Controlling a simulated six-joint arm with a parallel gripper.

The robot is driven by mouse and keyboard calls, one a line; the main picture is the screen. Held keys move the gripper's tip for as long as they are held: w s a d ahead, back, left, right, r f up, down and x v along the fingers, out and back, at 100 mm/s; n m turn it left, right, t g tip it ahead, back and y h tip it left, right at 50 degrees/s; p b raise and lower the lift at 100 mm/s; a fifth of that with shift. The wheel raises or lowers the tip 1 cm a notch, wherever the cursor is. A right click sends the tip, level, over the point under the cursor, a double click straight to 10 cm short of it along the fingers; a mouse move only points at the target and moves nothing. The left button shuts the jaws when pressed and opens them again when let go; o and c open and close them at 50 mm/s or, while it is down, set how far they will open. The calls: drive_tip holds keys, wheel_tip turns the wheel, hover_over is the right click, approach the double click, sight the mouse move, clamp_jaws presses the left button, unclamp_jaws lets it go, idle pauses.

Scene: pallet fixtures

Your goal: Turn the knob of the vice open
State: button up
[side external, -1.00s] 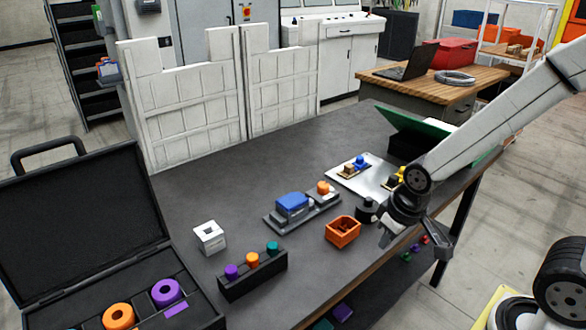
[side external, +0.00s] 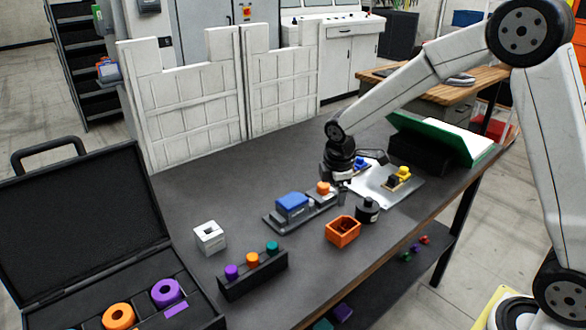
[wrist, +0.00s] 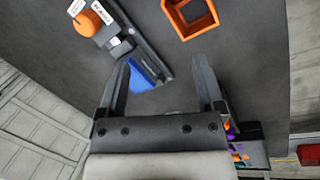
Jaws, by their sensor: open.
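The vice (side external: 282,220) lies on the dark table, a grey base with a blue part (side external: 292,203) and an orange knob (side external: 323,187) at its right end. My gripper (side external: 343,187) is just right of the knob and above the table in the side view; I cannot tell its exact height. In the wrist view my gripper (wrist: 163,60) is open with nothing held. There the orange knob (wrist: 88,23) is at upper left, outside the fingers, and the blue part (wrist: 143,75) shows beside the left finger, partly hidden by it.
An orange open box (side external: 343,232) and a black round container (side external: 367,210) stand in front of my gripper. A metal plate (side external: 392,200) with blue and yellow pieces lies behind right. A peg rack (side external: 252,275) and a white block (side external: 209,237) are at left.

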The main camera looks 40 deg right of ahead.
sight(323, 185)
drive_tip(key=w+d+n+h, duration=0.2)
drive_tip(key=w+d+n, duration=0.2)
drive_tip(key=w+n, duration=0.4)
drive_tip(key=shift+w+d+f+n+g, duration=0.35)
drive_tip(key=shift+w+f+n, duration=0.1)
drive_tip(key=shift+w, duration=0.9)
drive_tip(key=shift+x, duration=3.9)
clamp_jaws()
